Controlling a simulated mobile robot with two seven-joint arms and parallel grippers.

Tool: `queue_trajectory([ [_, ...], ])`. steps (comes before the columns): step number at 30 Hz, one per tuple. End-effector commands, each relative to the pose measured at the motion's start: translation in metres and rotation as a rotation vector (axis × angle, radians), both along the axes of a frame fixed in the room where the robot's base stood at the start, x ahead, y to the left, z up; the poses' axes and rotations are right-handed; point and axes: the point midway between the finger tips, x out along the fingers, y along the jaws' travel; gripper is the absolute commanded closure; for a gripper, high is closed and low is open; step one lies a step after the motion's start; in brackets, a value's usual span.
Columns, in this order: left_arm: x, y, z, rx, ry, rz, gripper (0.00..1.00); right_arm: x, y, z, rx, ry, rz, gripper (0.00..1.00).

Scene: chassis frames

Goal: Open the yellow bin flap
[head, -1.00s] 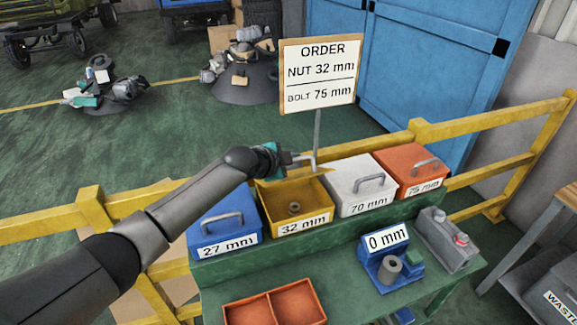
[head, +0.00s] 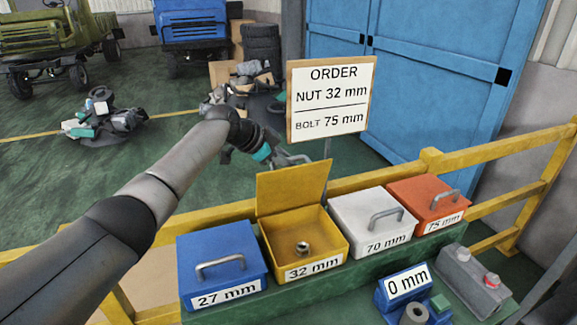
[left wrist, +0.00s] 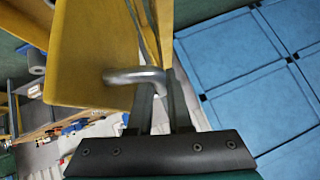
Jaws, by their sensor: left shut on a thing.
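The yellow bin (head: 317,262) labelled 32 mm stands between the blue and white bins, with a nut (head: 302,248) inside. Its yellow flap (head: 292,188) stands raised, roughly upright at the back edge, so the bin's inside is in plain view. My left gripper (head: 296,160) is behind the flap's top edge, shut on the flap's grey handle. In the left wrist view the handle (left wrist: 135,75) passes between the fingers, and the yellow flap (left wrist: 95,50) fills the upper left. My right gripper is not in view.
A blue bin (head: 220,260), a white bin (head: 370,220) and an orange bin (head: 427,205) have closed flaps with handles. The order sign (head: 331,100) stands close to my left gripper. A yellow rail (head: 480,150) runs behind the bins. A blue gauge (head: 403,285) sits in front.

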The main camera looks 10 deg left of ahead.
Motion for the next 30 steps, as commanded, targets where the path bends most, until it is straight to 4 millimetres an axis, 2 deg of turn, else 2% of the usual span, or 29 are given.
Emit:
queue_trajectory([
  [17,0.0013,0.0015,-0.0004,0.003,-0.001,0.001,1.0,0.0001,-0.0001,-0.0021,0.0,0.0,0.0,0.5],
  [18,0.0013,0.0015,-0.0004,0.003,-0.001,0.001,0.81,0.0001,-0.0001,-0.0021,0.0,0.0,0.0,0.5],
  [24,0.0012,0.0013,-0.0003,0.003,-0.001,0.001,0.58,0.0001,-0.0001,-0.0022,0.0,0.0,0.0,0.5],
  [26,0.0012,0.0012,-0.0003,0.003,-0.001,0.001,0.53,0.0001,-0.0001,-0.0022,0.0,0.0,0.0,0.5],
  [30,0.0012,0.001,-0.0003,0.002,-0.001,0.001,0.53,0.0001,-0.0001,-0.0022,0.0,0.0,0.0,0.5],
])
